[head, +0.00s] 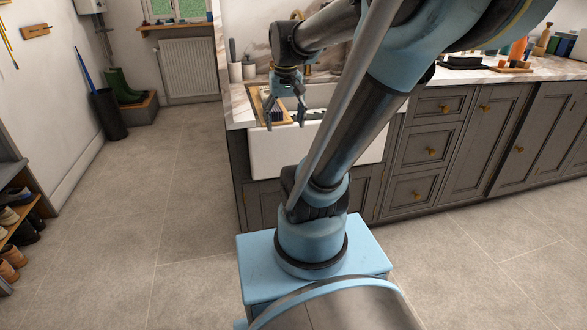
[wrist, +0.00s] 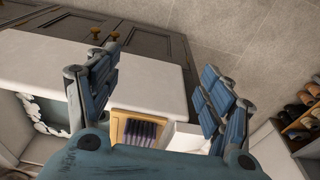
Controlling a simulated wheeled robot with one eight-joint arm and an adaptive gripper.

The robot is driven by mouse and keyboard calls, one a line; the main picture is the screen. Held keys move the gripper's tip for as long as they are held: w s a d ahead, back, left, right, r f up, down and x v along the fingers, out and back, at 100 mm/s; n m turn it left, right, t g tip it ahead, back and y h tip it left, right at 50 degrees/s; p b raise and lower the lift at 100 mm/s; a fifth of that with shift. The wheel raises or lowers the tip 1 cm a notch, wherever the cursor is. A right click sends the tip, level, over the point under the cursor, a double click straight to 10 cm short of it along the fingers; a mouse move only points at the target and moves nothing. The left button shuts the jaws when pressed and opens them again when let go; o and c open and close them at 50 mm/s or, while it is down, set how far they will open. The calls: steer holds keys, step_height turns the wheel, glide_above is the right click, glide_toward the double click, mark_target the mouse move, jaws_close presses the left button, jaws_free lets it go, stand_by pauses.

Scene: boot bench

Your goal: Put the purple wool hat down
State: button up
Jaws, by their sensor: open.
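A dark purple ribbed thing, likely the purple wool hat (wrist: 143,131), lies in a light wooden tray (wrist: 117,131) in the wrist view. My gripper (head: 285,123) is over the tray and the sink's left end, fingers pointing down. In the wrist view my gripper (wrist: 160,62) has its fingers spread wide with nothing between them. I cannot tell its exact height above the purple thing, whose lower part is hidden.
Grey cabinets (head: 420,147) run right of the sink. Pots (head: 235,72) stand behind the tray. Green boots (head: 121,86) and a dark stand (head: 109,114) are at the far left wall. A shoe rack (head: 14,220) is at the left edge. The floor between is clear.

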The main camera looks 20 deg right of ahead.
steer(key=s+f, duration=1.1)
steer(key=shift+t, duration=0.4)
steer(key=shift+d, duration=0.1)
steer(key=shift+w+r, duration=0.1)
steer(key=c, duration=0.7)
steer(key=shift+w+r, duration=0.2)
steer(key=shift+r, duration=0.05)
steer(key=c, duration=0.5)
steer(key=w+r, duration=0.4)
steer(key=r, duration=0.1)
steer(key=shift+w, duration=0.1)
jaws_close()
steer(key=w+r+g, duration=0.1)
steer(key=w+r, duration=0.3)
steer(key=w, duration=0.6)
steer(key=w+r, duration=0.4)
steer(key=w, duration=0.6)
steer(key=w+r+g, duration=0.1)
steer(key=w+r, duration=0.3)
steer(key=w, duration=0.6)
steer(key=shift+w+f, duration=0.15)
steer(key=shift+f, duration=3.05)
